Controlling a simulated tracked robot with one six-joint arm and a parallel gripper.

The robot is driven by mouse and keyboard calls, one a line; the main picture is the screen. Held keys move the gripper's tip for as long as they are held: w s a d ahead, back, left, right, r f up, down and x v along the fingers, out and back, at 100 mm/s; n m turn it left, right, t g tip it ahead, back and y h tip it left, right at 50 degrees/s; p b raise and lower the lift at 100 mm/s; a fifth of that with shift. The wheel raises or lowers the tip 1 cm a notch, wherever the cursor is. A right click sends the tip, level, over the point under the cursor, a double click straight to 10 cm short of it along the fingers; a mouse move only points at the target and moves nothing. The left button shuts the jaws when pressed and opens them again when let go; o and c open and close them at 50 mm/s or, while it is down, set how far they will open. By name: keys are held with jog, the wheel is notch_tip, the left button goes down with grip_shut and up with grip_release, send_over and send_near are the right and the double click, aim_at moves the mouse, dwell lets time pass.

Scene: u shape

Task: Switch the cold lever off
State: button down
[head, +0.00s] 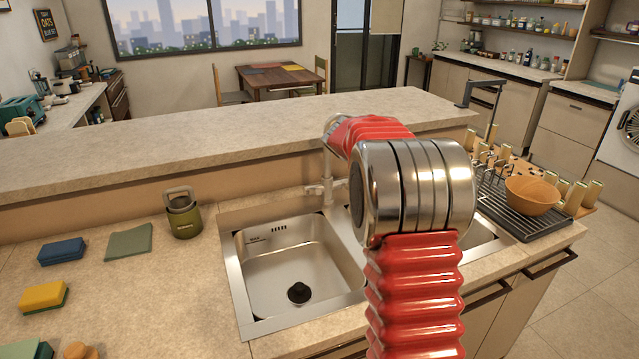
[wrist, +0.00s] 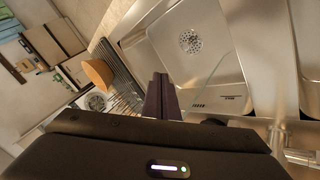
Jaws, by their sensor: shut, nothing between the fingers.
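The faucet (head: 327,172) stands behind the double sink (head: 240,285), partly hidden by my red arm in the head view. In the wrist view its metal post (wrist: 281,135) shows at the lower right. A small metal piece (wrist: 300,157) sticks out near its base; I cannot tell whether this is the cold lever or how it is set. My gripper (wrist: 160,92) shows as dark, closed, empty fingers over the sink area, left of the faucet and apart from it. The gripper is hidden in the head view.
A raised counter ledge (head: 200,140) runs behind the sink. A dish rack (head: 520,218) with an orange bowl (head: 531,194) stands right of it. A green canister (head: 183,218), a blue sponge (head: 62,252) and a yellow sponge (head: 43,296) are on the left counter.

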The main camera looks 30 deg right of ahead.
jog(key=w+a+r+n+t+y, duration=0.3)
jog(key=w+a+t+y, duration=0.1)
jog(key=w+a+t, duration=0.1)
jog(key=w+a+r+n+t+y, duration=0.3)
jog(key=w+a+t, duration=0.3)
jog(key=w+a, duration=0.2)
jog(key=shift+w+r+y, duration=0.4)
jog(key=shift+w+r, duration=0.35)
send_over(313, 192)
jog(key=d, duration=0.2)
notch_tip(313, 192, down, 7)
jog(key=shift+s+a+f, duration=0.15)
jog(key=shift+s+f, duration=0.3)
jog(key=shift+f, duration=0.35)
jog(key=shift+s+a+f, duration=0.15)
jog(key=shift+s+f, duration=0.25)
jog(key=shift+f, duration=0.4)
